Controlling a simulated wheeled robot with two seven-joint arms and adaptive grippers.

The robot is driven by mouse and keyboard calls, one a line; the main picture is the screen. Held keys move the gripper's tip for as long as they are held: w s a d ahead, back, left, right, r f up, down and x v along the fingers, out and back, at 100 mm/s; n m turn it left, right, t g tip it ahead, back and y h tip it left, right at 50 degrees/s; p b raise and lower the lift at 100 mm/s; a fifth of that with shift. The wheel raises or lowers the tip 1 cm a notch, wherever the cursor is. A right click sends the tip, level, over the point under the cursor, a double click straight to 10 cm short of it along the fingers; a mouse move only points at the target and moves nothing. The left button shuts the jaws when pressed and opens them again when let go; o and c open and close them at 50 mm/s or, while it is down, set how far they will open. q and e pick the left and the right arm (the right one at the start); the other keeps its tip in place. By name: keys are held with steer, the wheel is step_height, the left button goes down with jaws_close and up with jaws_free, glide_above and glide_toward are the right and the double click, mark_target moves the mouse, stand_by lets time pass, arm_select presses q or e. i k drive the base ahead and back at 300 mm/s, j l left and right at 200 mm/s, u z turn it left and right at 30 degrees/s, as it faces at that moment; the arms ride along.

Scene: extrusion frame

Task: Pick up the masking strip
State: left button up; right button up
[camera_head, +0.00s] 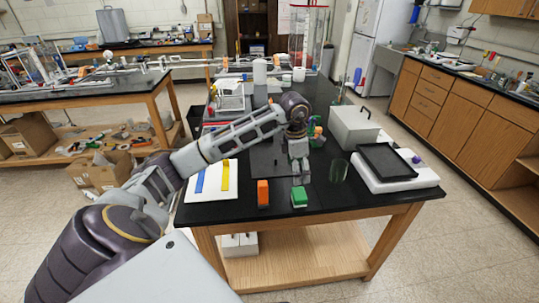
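A white board (190,190) lies at the front left of the black table. On it lie a blue strip (201,180) and a yellow strip (226,176), side by side. I cannot tell which of them is the masking strip. My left arm reaches over the board from the left. My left gripper (301,176) points down over the table, right of the board and apart from both strips. Its fingers are too small to tell whether they are open or shut. My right gripper is not in view.
An orange block (263,193) and a green block (299,197) stand near the front edge. A grey box (354,127) and a black tray (387,161) on a white base occupy the right side.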

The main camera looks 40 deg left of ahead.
mark_target(201, 176)
steer(key=u, duration=2.05)
